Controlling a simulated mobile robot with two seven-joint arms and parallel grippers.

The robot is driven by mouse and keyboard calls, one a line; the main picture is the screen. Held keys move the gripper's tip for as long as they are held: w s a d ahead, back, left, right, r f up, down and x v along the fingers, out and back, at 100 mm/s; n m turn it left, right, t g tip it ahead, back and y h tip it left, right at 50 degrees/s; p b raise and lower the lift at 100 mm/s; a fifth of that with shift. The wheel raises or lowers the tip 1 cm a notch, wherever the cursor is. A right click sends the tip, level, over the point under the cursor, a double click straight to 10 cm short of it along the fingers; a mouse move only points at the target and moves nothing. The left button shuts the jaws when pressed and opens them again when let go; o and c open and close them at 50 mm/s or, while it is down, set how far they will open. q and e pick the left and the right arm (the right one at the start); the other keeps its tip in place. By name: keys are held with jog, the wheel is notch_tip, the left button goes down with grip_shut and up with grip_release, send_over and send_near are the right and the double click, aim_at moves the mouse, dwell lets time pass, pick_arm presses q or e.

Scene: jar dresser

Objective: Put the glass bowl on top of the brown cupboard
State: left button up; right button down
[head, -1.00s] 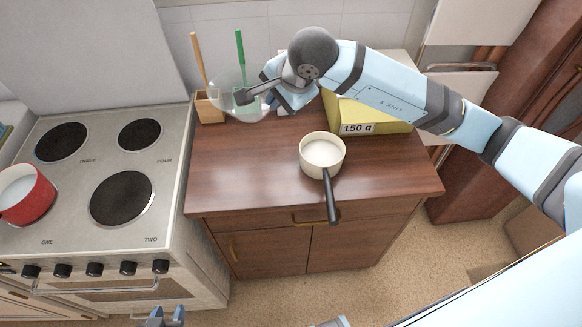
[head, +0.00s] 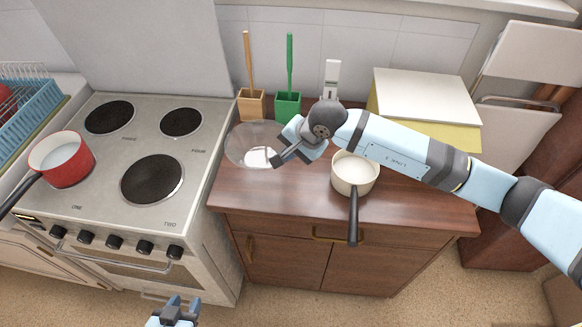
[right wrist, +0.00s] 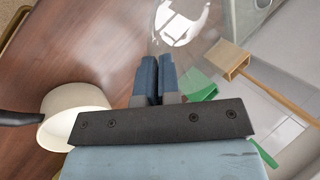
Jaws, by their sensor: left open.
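The clear glass bowl (head: 243,143) is over the back left part of the brown cupboard's top (head: 290,195), in front of the utensil holders. I cannot tell whether its base touches the wood. My right gripper (head: 276,163) reaches in from the right to the bowl's near right side. In the right wrist view its fingers (right wrist: 158,72) are almost together at the rim of the bowl (right wrist: 188,22), seemingly shut on it. My left gripper (head: 180,306) is low at the bottom of the head view, open, empty and away from the cupboard.
A cream saucepan (head: 355,172) stands on the cupboard, right of the bowl. Wooden (head: 252,104) and green (head: 288,106) utensil holders stand behind. The stove (head: 130,215) with a red pan (head: 62,160) adjoins on the left.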

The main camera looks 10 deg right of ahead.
jog(key=shift+f+p, duration=0.4)
jog(key=shift+f, duration=3.35)
jog(key=shift+f, duration=0.1)
jog(key=c, duration=1.8)
grip_release()
jog(key=shift+f, duration=0.15)
jog(key=o, duration=0.5)
jog(key=shift+c, duration=0.2)
jog(key=shift+r, duration=0.2)
